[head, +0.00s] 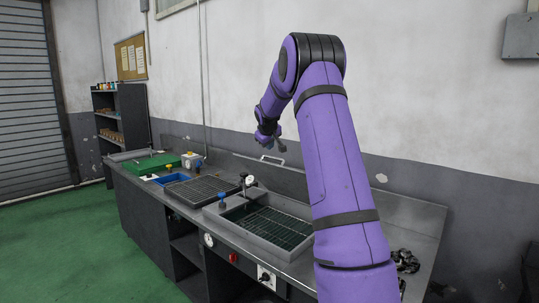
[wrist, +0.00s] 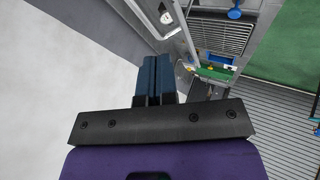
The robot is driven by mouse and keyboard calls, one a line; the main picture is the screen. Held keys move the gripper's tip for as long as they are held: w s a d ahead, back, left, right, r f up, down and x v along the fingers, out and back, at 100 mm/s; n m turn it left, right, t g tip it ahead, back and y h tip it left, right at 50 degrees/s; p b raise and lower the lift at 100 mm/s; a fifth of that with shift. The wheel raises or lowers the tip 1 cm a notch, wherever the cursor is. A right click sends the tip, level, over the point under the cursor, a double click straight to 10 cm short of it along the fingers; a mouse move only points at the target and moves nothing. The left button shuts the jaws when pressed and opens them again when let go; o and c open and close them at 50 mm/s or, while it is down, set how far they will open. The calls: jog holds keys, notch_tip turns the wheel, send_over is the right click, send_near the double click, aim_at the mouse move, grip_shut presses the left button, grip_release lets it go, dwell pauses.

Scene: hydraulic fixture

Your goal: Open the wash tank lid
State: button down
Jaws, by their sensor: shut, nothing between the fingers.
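The wash tank (head: 243,237) is a grey basin set in the bench, with its top uncovered and a wire mesh rack (head: 278,224) inside. The lid (head: 262,173) is a grey panel standing raised along the tank's back side, with a pale bar handle (head: 272,160) near its top edge. My gripper (head: 282,146) is above and behind the lid's handle, close to the wall, and looks apart from it. In the wrist view my gripper (wrist: 154,79) shows dark blue fingers together with nothing between them. My arm hides the tank's right end.
A dark slatted tray (head: 201,190), a blue bin (head: 172,179) and a green mat (head: 150,164) lie left of the tank. A gauge on a stand (head: 247,182) and a blue knob (head: 222,198) rise beside the tank. The wall is close behind. Green floor is clear in front.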

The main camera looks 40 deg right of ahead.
aim_at(269, 157)
jog(key=x, duration=0.9)
jog(key=shift+w+d+f, duration=0.1)
jog(key=shift+f, duration=0.1)
jog(key=shift+d, duration=0.1)
